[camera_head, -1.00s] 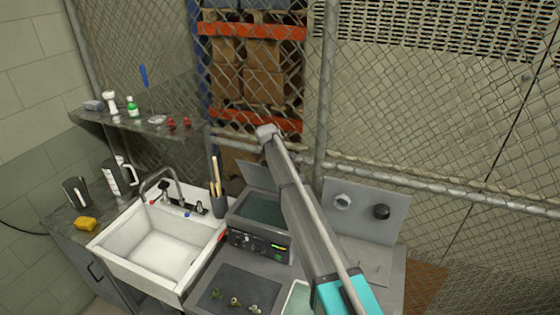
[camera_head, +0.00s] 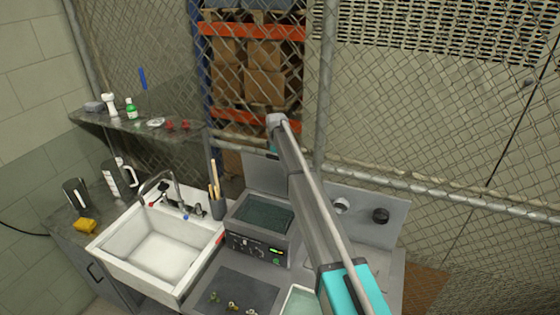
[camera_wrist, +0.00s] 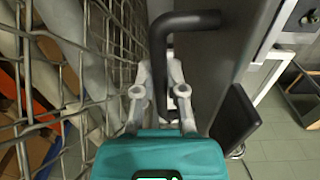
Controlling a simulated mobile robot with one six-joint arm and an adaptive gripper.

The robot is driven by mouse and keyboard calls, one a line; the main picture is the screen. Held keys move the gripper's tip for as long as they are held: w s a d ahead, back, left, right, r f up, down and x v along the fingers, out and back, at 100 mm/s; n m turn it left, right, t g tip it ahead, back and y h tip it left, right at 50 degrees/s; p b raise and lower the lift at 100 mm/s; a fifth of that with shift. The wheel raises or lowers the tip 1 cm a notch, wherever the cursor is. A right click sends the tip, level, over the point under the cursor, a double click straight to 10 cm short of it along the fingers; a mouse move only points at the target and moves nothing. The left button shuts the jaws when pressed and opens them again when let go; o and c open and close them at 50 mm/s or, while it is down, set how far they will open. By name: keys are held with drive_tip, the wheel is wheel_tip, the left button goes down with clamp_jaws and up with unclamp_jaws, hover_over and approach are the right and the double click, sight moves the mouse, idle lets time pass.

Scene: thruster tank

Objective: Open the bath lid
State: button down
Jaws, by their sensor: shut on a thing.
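The bath (camera_head: 258,245) is a grey box with a front panel and a green display, on the bench right of the sink. Its dark basin is uncovered. The bath lid (camera_head: 262,173) stands up at the back edge, close to upright. In the wrist view the lid appears to be the grey panel (camera_wrist: 205,65), with a black bar handle (camera_wrist: 190,22) along it. My gripper (camera_wrist: 163,85) is shut on the handle. In the head view my arm hides the gripper's fingers and the handle.
The mesh fence (camera_head: 440,190) runs close behind the bath, and in the wrist view it is close on my gripper's left. A tool holder (camera_head: 218,208) stands between sink (camera_head: 160,245) and bath. A dark mat (camera_head: 238,290) with small brass parts lies in front.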

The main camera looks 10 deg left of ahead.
drive_tip(key=shift+w+a, duration=0.3)
drive_tip(key=c, duration=0.8)
unclamp_jaws()
drive_tip(key=shift+o, duration=0.6)
drive_tip(key=shift+d, duration=0.2)
drive_tip(key=shift+s, duration=0.1)
